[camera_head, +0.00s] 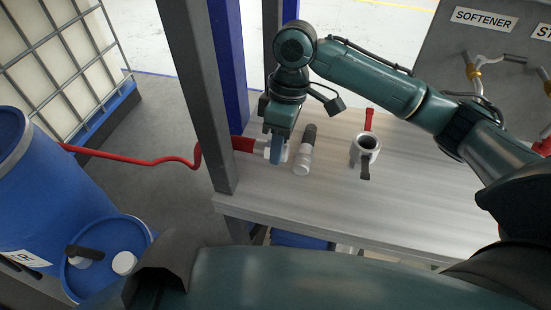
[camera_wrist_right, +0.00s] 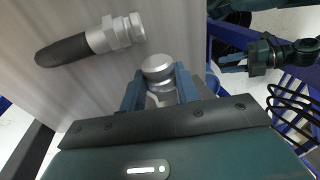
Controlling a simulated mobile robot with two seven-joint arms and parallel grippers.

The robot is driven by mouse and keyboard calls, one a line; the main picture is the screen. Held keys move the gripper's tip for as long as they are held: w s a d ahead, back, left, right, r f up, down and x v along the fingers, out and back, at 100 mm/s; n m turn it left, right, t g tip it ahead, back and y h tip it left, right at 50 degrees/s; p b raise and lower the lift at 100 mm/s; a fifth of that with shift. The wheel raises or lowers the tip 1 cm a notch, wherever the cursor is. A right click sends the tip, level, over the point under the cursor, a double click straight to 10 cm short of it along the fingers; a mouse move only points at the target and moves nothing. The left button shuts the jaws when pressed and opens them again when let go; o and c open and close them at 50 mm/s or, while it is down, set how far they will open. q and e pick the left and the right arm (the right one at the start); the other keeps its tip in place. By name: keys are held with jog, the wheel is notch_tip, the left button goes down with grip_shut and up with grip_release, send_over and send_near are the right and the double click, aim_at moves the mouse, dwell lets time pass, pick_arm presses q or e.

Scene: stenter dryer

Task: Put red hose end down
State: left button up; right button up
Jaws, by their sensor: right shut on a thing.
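The red hose (camera_head: 185,160) runs in from the left, and its end with a pale metal coupling (camera_head: 262,148) is at the left part of the table (camera_head: 320,205). My right gripper (camera_head: 277,152) points down over the coupling and is shut on it. In the right wrist view the round silver coupling (camera_wrist_right: 157,68) sits between the two blue fingers, close over the table surface; whether it touches the table I cannot tell. My left gripper (camera_wrist_right: 232,62) shows small at the right of the wrist view, its opening unclear.
A silver fitting with a black sleeve (camera_head: 305,155) lies just right of the right gripper. A metal valve fitting with a red handle (camera_head: 366,148) stands farther right. A grey post (camera_head: 203,95) rises at the table's left edge. Blue drums (camera_head: 45,185) stand at left.

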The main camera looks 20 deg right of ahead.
aim_at(279, 171)
jog(key=shift+w+d+x, duration=0.1)
jog(key=shift+d+x, duration=0.05)
jog(key=shift+x, duration=0.6)
jog(key=shift+w+d+x, duration=0.1)
jog(key=shift+x, duration=0.7)
jog(key=shift+w+d+x, duration=0.1)
jog(key=shift+d+x, duration=0.05)
jog(key=shift+x, duration=0.6)
jog(key=shift+f, duration=0.2)
jog(key=o, duration=1)
jog(key=shift+o, duration=0.2)
jog(key=v, duration=1.2)
jog(key=shift+w+r, duration=0.1)
jog(key=shift+w, duration=0.05)
